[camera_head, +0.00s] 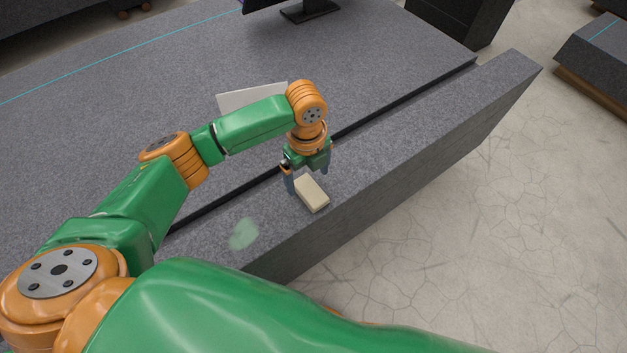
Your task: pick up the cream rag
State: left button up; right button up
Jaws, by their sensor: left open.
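The cream rag (312,194) is a small, pale, block-shaped piece lying on the grey granite ledge (400,142). My left gripper (308,184) points down over its far end. Its fingers are open, one at the left side of the rag and the other near its far right side. I cannot tell whether the fingers touch it. My right gripper is not in view.
A pale greenish patch (244,234) lies on the ledge left of the rag. A dark groove (405,99) separates the ledge from the wide granite bed (390,50). A whitish panel (250,96) and a dark monitor stand (310,11) are farther back. Cracked floor lies right.

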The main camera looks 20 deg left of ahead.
aim_at(310, 190)
pick_arm(q)
jog(key=f, duration=0.4)
jog(key=shift+s+d, duration=0.3)
jog(key=shift+w+f, duration=0.2)
jog(key=shift+s+r, duration=0.15)
jog(key=c, duration=1.4)
jog(key=shift+r, duration=0.3)
jog(key=shift+c, duration=0.2)
notch_tip(310, 190, up, 3)
jog(key=s+a+r+p, duration=0.1)
jog(key=s+r+p, duration=0.2)
jog(key=s+r, duration=0.6)
jog(key=s, duration=0.4)
jog(key=shift+s+a+r, duration=0.2)
jog(key=shift+s+a, duration=0.05)
jog(key=shift+s, duration=0.1)
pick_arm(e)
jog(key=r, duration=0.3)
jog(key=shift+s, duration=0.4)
